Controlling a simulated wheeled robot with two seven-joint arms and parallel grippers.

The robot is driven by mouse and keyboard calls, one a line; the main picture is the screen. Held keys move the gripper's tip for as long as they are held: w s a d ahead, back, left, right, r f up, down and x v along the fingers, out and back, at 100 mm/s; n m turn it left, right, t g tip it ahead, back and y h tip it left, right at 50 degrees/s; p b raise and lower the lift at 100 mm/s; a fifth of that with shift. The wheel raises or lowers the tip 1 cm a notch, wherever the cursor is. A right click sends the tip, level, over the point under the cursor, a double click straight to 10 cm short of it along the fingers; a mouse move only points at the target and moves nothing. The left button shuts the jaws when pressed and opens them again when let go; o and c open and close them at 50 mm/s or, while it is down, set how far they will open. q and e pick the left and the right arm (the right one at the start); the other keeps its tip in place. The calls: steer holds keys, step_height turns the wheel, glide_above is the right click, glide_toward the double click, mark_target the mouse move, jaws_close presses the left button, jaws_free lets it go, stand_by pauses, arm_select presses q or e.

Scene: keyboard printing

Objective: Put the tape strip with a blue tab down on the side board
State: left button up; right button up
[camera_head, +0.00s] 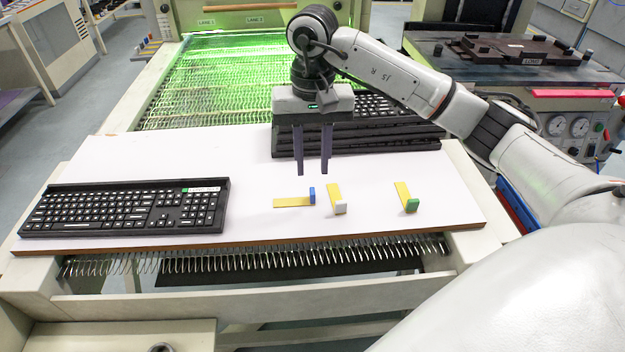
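The tape strip with a blue tab lies on the white board (270,225); its yellow strip (292,202) points left and its blue tab (312,195) stands at the right end. My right gripper (312,172) points down just above and behind this strip. Its two dark fingers are a little apart with nothing visible between them. A strip with a white tab (336,197) lies just right of the blue one. A strip with a green tab (406,197) lies farther right. My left gripper does not show.
A black keyboard (125,208) with a green mark at its top right lies on the board's left. Stacked black keyboards (390,135) stand behind my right gripper. A green-lit mesh conveyor (215,80) runs behind the board. The board's middle left is clear.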

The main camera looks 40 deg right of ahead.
steer(key=shift+r, duration=2.4)
